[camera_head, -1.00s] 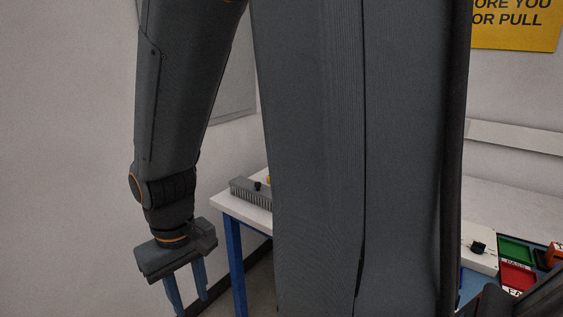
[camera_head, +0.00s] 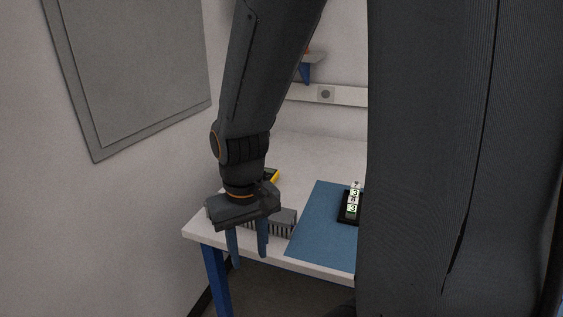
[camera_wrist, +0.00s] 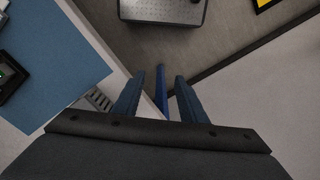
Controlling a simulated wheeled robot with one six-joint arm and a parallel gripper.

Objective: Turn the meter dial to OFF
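A small yellow and dark object (camera_head: 272,176) shows just behind my wrist on the white table in the head view. It is mostly hidden, and I cannot tell whether it is the meter. No dial or OFF mark can be made out in any view. My gripper (camera_head: 250,262) hangs fingers-down at the table's front left corner. Its two blue fingers are apart with nothing between them. In the wrist view the fingers (camera_wrist: 158,77) are also apart, with a blue table leg seen beyond them.
A grey ribbed block (camera_head: 282,221) lies close behind the fingers. A blue mat (camera_head: 318,222) covers part of the white table (camera_head: 312,152), with a black device with number labels (camera_head: 350,206) on it. A grey wall panel (camera_head: 135,75) is at left. My own body hides the right side.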

